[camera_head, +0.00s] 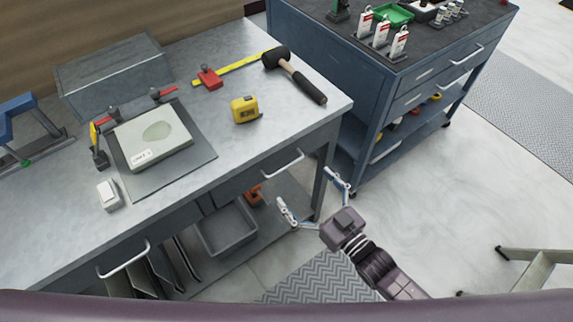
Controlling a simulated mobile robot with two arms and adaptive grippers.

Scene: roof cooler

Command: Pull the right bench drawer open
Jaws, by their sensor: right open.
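The workbench (232,147) has two drawers under its top. The right bench drawer (252,179) looks shut, and its silver bar handle (283,164) sticks out from the front. My right gripper (308,197) is open and empty, its two fingers spread, in front of the bench's right end. In the picture it lies just below and to the right of that handle, apart from it. The left drawer's handle (124,259) shows at the lower left. My left gripper is not in the view.
A blue tool cart (345,75) stands close to the bench's right end. On the bench lie a mallet (303,84), a yellow tape measure (245,109) and a pale block (152,138) on a dark plate. A grey bin (228,232) sits on the shelf below. Floor to the right is mostly clear.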

